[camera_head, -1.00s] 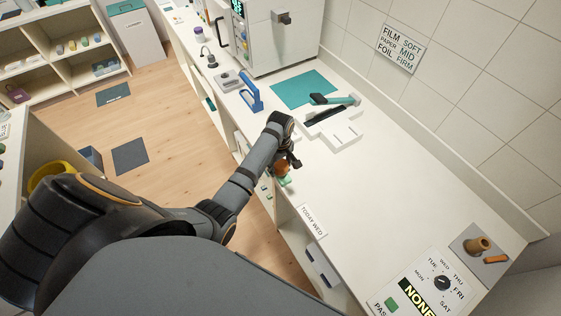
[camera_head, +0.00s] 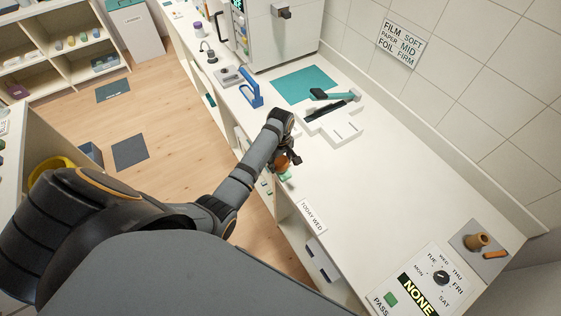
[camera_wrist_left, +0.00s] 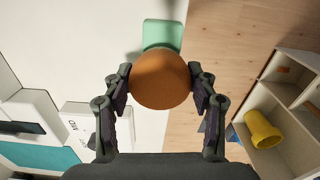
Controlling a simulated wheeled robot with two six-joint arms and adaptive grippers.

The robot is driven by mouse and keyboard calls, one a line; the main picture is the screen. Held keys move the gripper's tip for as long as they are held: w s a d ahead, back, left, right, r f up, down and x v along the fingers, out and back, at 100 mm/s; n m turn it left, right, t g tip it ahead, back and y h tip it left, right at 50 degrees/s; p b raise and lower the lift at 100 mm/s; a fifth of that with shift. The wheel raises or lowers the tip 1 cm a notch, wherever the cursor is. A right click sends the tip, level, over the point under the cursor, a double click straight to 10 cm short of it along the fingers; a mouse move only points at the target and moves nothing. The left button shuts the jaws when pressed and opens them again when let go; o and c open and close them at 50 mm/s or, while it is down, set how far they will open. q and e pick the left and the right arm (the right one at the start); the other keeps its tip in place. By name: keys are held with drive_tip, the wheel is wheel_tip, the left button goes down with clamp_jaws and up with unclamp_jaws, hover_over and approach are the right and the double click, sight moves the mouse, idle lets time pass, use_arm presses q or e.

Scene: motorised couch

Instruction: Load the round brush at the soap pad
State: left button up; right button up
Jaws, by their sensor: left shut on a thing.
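My left gripper (camera_head: 288,160) is at the counter's front edge. In the left wrist view its two fingers (camera_wrist_left: 161,74) are shut on a round orange-brown thing, which I take for the round brush (camera_wrist_left: 161,82). The brush also shows in the head view (camera_head: 281,162), partly covered by the gripper. A green pad, probably the soap pad (camera_wrist_left: 163,34), lies just beyond the brush in the wrist view. It shows in the head view (camera_head: 285,176) right below the brush. I cannot tell whether brush and pad touch. My right gripper is not in view.
The white counter (camera_head: 390,190) is mostly bare to the right. A blue-handled tool (camera_head: 251,91), a teal mat (camera_head: 304,85) and a white fixture with a teal-handled tool (camera_head: 335,96) stand farther back. A dial panel (camera_head: 440,278) lies at the lower right.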

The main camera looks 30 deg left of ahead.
sight(280, 160)
use_arm(q)
drive_tip(key=shift+f, duration=0.35)
drive_tip(key=shift+s+f, duration=0.1)
idle(1.6)
drive_tip(key=shift+r, duration=3.55)
